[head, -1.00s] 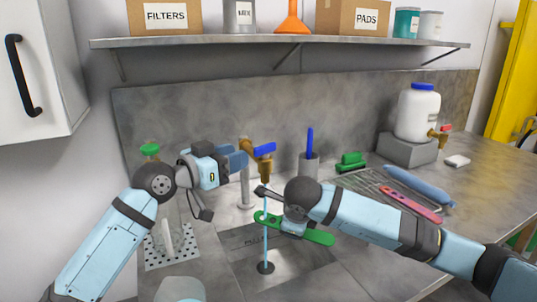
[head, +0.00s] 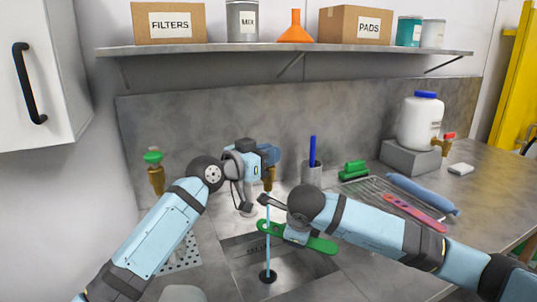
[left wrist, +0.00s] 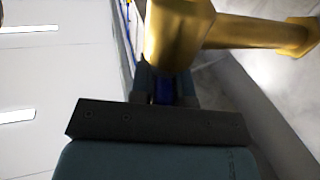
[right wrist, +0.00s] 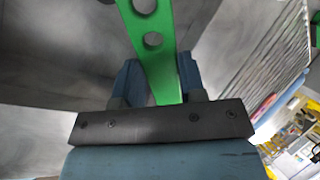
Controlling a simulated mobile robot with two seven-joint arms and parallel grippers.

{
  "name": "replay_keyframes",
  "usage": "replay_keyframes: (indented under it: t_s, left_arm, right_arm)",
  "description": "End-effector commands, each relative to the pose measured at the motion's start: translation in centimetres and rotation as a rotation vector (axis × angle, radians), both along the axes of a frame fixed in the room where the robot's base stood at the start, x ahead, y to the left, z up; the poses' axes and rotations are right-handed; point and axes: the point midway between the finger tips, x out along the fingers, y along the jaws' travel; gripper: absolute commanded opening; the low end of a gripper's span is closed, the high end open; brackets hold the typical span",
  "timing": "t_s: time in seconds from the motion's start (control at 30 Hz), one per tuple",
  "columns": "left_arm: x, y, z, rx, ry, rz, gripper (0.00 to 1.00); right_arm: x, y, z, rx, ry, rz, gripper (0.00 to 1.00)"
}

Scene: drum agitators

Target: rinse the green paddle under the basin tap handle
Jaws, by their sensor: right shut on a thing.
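The green paddle (head: 322,245) is held level over the basin, its holed end at the thin blue water stream (head: 268,255). My right gripper (head: 297,237) is shut on it; the right wrist view shows the paddle (right wrist: 158,65) between the fingers (right wrist: 160,88). The brass tap (head: 269,178) stands behind, with the stream running down to the drain. My left gripper (head: 268,155) is at the tap's blue handle and hides it in the head view. In the left wrist view, the blue handle (left wrist: 163,90) shows between the fingers, below the brass tap (left wrist: 180,35); their grip is unclear.
A second tap with a green handle (head: 152,157) is at the left. A grey holder (head: 312,174) with a blue-handled tool, a wire rack (head: 372,192) with a pink paddle (head: 415,212), and a white jug (head: 419,122) stand right. A shelf (head: 290,51) runs above.

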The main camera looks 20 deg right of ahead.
Motion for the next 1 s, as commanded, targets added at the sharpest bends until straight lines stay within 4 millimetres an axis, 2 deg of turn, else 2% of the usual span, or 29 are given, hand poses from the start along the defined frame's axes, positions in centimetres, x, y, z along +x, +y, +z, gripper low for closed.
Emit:
replay_keyframes:
  t_s: [0.03,0.07,0.33,0.73,1.0]
  left_arm:
    - [0.00,0.01,-0.01,0.000,0.000,0.000,0.05]
    - [0.00,0.01,-0.01,0.000,0.000,0.000,0.00]
    - [0.04,0.01,-0.07,0.003,0.002,-0.024,0.00]
    - [0.02,-0.07,-0.08,0.001,0.006,-0.270,0.00]
    - [-0.08,0.01,-0.12,0.001,0.001,-0.318,0.00]
  right_arm:
    - [0.01,0.00,0.02,0.000,0.000,0.000,0.14]
    - [0.01,0.00,0.02,0.000,0.000,0.000,0.14]
    - [0.01,0.00,0.02,0.000,0.000,0.000,0.14]
    - [0.00,0.00,0.00,0.000,0.000,0.000,0.14]
    - [0.00,0.00,0.00,0.000,0.000,0.000,0.14]
